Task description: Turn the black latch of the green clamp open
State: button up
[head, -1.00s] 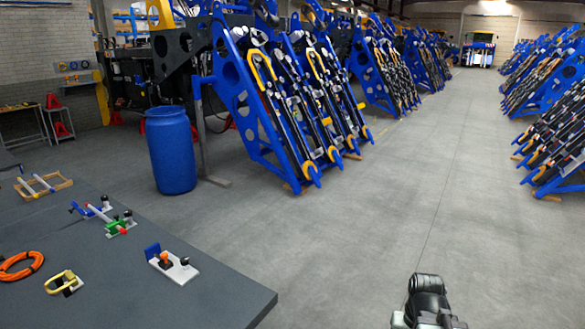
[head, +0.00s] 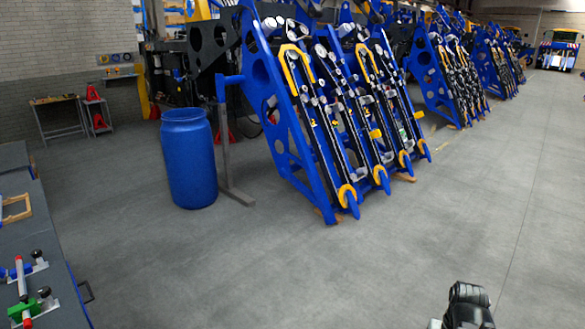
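The green clamp (head: 22,309) stands on the grey table at the lower left edge of the head view. Its black latch (head: 45,293) shows as a small dark knob on the right side of the green body. I cannot tell the latch's angle at this size. Part of my dark arm shows at the bottom right, far from the clamp. My gripper's fingers are not visible.
The grey table (head: 62,300) fills the lower left; a wooden frame (head: 16,207) lies on it. A blue barrel (head: 189,160) and blue racks with black and yellow parts (head: 320,190) stand beyond. The concrete floor between table and racks is clear.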

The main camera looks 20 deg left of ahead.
aim_at(45, 292)
jog(key=i, duration=1.85)
jog(key=u, duration=3.45)
jog(key=i, duration=1)
